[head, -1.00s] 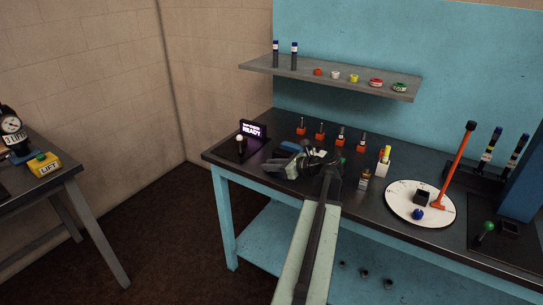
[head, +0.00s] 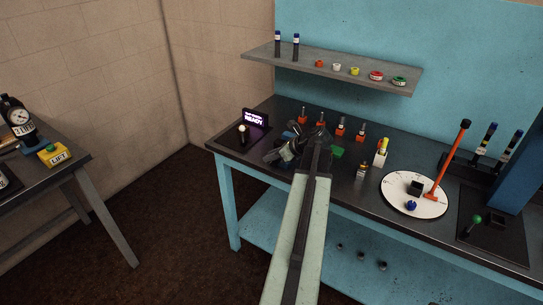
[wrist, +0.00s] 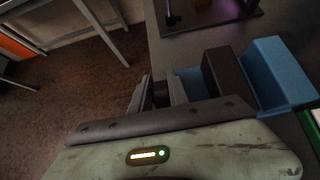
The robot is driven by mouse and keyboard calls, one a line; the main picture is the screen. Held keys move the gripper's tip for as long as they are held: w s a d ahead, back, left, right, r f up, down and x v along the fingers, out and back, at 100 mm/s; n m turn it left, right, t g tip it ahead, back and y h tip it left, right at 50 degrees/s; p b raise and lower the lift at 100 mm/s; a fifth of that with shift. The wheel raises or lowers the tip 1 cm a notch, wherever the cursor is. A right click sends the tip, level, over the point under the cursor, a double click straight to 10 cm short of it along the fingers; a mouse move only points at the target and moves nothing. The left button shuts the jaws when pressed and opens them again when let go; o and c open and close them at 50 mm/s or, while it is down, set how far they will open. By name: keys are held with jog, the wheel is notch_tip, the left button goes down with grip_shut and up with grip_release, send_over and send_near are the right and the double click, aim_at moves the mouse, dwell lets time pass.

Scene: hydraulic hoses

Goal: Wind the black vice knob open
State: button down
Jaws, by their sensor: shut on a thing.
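The vice shows in the wrist view as blue blocks (wrist: 279,72) with a dark block (wrist: 222,72) between them, on the dark bench top. The black knob (wrist: 160,93) is at the vice's left end, between my two fingers. My gripper (wrist: 158,92) is shut on the knob, and its body hides part of the vice. In the head view my gripper (head: 283,153) is over the bench's left part, where my arm and wrist cover most of the vice and the knob cannot be made out.
A purple-lit sign reading READY (head: 255,119) stands behind left. Several orange-based fittings (head: 321,124) line the back. A white dial plate (head: 413,196) with an orange lever (head: 449,158) is to the right. A side table holds a yellow LIFT box (head: 53,154).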

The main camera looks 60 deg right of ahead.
jog(key=c, duration=1.3)
grip_release()
jog(key=shift+o, duration=0.2)
jog(key=p+v, duration=0.5)
jog(key=v, duration=0.2)
jog(key=shift+s+r, duration=0.2)
jog(key=shift+s, duration=0.15)
